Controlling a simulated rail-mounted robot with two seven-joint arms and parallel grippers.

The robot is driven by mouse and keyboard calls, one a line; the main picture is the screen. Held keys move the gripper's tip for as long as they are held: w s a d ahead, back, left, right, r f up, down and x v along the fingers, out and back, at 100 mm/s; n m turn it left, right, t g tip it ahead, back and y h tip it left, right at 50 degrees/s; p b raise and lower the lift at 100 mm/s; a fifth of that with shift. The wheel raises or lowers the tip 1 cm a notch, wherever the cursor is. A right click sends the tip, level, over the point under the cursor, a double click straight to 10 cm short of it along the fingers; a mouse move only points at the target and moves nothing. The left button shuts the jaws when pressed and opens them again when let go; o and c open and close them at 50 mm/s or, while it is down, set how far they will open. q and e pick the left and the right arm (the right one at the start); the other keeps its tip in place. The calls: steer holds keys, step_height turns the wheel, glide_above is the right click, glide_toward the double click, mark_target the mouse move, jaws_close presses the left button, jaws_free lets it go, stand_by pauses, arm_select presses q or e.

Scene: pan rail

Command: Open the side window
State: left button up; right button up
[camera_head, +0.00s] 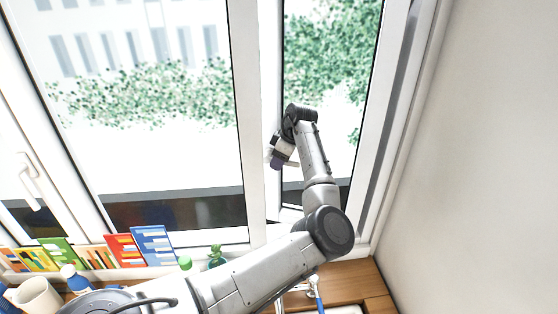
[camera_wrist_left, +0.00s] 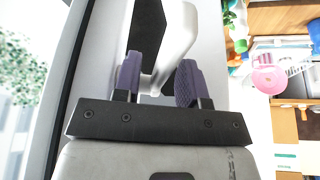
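The side window (camera_head: 318,60) is the narrow pane at the right in the head view, with a white frame. Whether its sash stands slightly ajar is hard to tell. My left gripper (camera_head: 276,158) is at the sash's left upright. In the left wrist view, the gripper (camera_wrist_left: 158,82) has its two purple fingers apart, one on each side of a white window handle (camera_wrist_left: 174,42). The handle's end lies close to the left finger, with a dark gap toward the right one; contact is unclear. In the head view the gripper mostly hides the handle. My right gripper is out of view.
Another window handle (camera_head: 31,182) is at far left. Several upright books (camera_head: 153,246), a small plant (camera_head: 216,257) and a white mug (camera_head: 38,296) stand along the sill and counter. A bare wall (camera_head: 480,160) borders the right. A pink round thing (camera_wrist_left: 268,77) shows below.

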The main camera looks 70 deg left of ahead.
arm_select(q)
steer(key=shift+r, duration=0.15)
steer(key=b+v, duration=0.2)
steer(key=v, duration=1.1)
steer(key=shift+w+r, duration=0.15)
steer(key=shift+r, duration=0.05)
steer(key=shift+d, duration=0.1)
